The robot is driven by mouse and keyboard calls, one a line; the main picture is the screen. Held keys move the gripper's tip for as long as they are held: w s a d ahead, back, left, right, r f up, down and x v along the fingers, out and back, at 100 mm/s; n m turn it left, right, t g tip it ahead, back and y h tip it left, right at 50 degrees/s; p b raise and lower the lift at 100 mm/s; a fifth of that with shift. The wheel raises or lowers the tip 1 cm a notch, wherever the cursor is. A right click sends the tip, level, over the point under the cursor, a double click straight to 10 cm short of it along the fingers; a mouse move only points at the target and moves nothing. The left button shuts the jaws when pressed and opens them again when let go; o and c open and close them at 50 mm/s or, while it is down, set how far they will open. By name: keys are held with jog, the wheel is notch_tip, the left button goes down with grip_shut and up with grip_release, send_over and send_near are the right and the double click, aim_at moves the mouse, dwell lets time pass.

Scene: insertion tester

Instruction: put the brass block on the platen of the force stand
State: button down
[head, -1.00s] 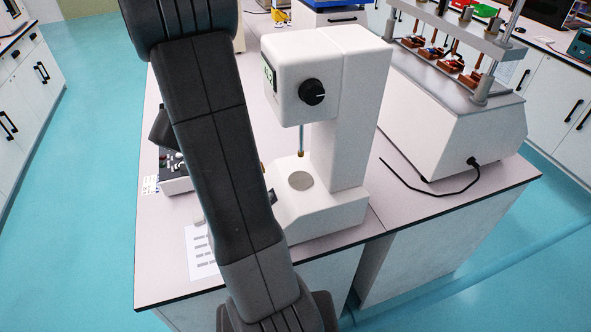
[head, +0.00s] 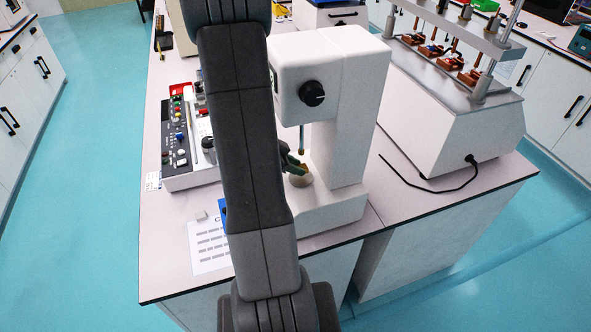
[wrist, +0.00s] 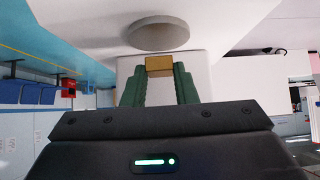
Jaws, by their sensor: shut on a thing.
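The brass block (wrist: 159,66) is between the green fingertips of my gripper (wrist: 159,72) in the wrist view. The gripper is shut on it. The round grey platen (wrist: 158,33) lies just beyond the block there; a narrow pale strip shows between them. In the head view the white force stand (head: 345,110) stands right of my arm. My gripper (head: 294,164) reaches in from the left over the platen (head: 301,181), below the stand's thin probe (head: 301,138). My fingers largely hide the block in the head view, and contact with the platen cannot be told.
A control panel with coloured buttons (head: 183,140) and a printed sheet (head: 208,245) lie left of my arm. A large white machine with a metal frame (head: 455,120) stands to the right, with a black cable (head: 430,190) on the bench.

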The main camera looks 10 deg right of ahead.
jog(key=shift+f, duration=0.75)
jog(key=shift+d+f, duration=0.15)
jog(key=shift+f, duration=0.15)
jog(key=shift+w+f, duration=0.1)
jog(key=shift+f, duration=0.05)
jog(key=c, duration=1.2)
grip_release()
jog(key=shift+o, duration=0.2)
jog(key=shift+a+r, duration=0.3)
jog(key=shift+r, duration=0.1)
jog(key=v, duration=1.1)
jog(key=shift+b, duration=0.35)
jog(key=shift+a+r, duration=0.1)
